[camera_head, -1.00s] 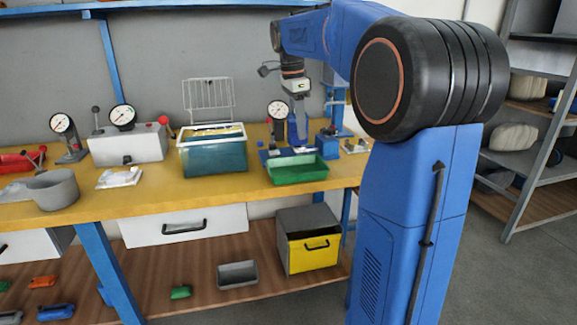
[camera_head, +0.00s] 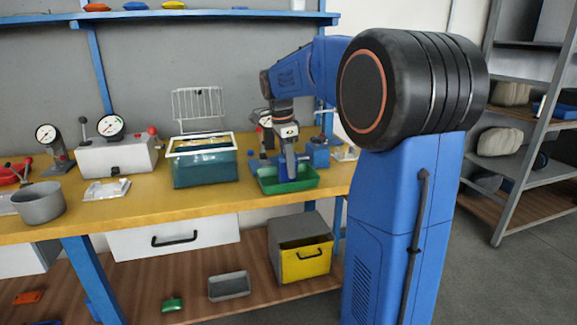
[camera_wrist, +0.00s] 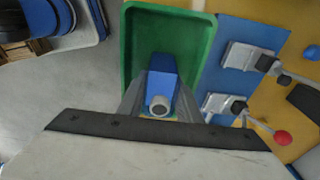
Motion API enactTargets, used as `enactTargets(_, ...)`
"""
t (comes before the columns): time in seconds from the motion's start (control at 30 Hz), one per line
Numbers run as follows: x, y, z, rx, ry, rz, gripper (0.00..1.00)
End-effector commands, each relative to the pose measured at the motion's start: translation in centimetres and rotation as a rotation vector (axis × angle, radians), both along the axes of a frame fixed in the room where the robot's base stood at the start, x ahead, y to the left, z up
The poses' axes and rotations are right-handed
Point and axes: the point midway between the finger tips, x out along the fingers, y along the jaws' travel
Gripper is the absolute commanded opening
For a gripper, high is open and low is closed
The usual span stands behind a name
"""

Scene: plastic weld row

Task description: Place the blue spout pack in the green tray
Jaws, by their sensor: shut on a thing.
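The green tray (camera_head: 270,184) stands on the yellow bench near its front edge, to the right of the teal tank. My gripper (camera_head: 289,170) points down over the tray and is shut on the blue spout pack (camera_head: 291,163). In the wrist view the blue spout pack (camera_wrist: 161,75) is between the fingers, with its pale round spout towards the camera. The green tray (camera_wrist: 130,48) lies around and below it there. I cannot tell whether the pack's lower end touches the tray floor.
The teal tank (camera_head: 205,169) with a wire rack stands left of the tray. A blue plate with toggle clamps (camera_wrist: 232,75) lies beside the tray. A gauge press (camera_head: 115,155) and a grey bowl (camera_head: 40,203) stand further left. The yellow bench (camera_head: 150,200) is bare in front of the tank.

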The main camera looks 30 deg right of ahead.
Motion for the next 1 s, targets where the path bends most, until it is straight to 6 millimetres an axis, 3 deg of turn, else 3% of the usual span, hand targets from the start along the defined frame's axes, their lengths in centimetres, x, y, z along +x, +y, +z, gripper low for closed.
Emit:
enactTargets(0.23,0.0,0.0,-0.2,0.0,0.0,0.0,0.0)
enactTargets(0.27,0.0,0.0,-0.2,0.0,0.0,0.0,0.36)
enactTargets(0.33,0.0,0.0,-0.2,0.0,0.0,0.0,0.5)
enactTargets(0.73,0.0,0.0,0.4,-0.001,-0.002,0.0,0.5)
enactTargets(1.0,0.2,0.5,4.7,-0.001,-0.004,0.0,0.5)
